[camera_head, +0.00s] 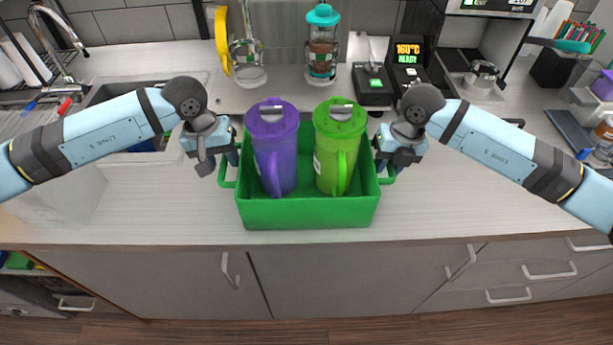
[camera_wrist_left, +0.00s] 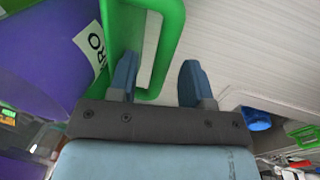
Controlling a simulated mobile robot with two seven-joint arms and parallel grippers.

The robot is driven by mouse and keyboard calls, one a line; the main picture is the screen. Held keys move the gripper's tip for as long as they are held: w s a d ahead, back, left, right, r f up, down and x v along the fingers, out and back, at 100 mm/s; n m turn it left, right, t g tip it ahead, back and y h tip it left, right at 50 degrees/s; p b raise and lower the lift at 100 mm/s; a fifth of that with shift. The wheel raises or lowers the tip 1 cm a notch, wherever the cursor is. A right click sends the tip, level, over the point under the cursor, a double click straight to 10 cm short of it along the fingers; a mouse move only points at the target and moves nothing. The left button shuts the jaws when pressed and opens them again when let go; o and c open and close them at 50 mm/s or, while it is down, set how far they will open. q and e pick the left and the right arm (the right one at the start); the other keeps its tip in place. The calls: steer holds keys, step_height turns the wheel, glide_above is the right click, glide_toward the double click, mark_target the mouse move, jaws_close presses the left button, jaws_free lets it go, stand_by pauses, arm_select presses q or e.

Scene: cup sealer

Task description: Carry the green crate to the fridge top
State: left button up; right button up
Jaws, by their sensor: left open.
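The green crate (camera_head: 305,214) is at the front of the counter and holds a purple pitcher (camera_head: 275,150) and a lime-green pitcher (camera_head: 338,150), both upright. My left gripper (camera_head: 219,163) is at the crate's left handle (camera_head: 227,177). In the left wrist view, its fingers (camera_wrist_left: 158,80) are open, with the green handle (camera_wrist_left: 166,50) between them. My right gripper (camera_head: 393,163) is at the crate's right handle (camera_head: 387,176). Its fingers are small and partly hidden, so its grip is unclear. The fridge top cannot be made out.
The counter (camera_head: 450,215) is clear on both sides of the crate. A sink (camera_head: 120,95) lies at the left. A teal-lidded jar (camera_head: 322,45), a glass blender-like vessel (camera_head: 248,60) and a machine reading 160°C (camera_head: 408,52) stand behind.

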arm_select(q)
steer(key=shift+d+f, duration=0.15)
steer(key=shift+f, duration=0.65)
arm_select(e)
steer(key=shift+a+f, duration=0.15)
steer(key=shift+f, duration=0.65)
arm_select(q)
steer(key=c, duration=0.3)
arm_select(e)
steer(key=c, duration=0.3)
arm_select(q)
jaws_close()
arm_select(e)
jaws_close()
arm_select(q)
steer(key=shift+w+r, duration=0.15)
steer(key=shift+r, duration=0.05)
arm_select(e)
steer(key=shift+w+r, duration=0.15)
steer(key=shift+r, duration=0.05)
arm_select(q)
steer(key=shift+r+p, duration=0.1)
steer(key=shift+p, duration=0.2)
arm_select(e)
steer(key=shift+r, duration=0.1)
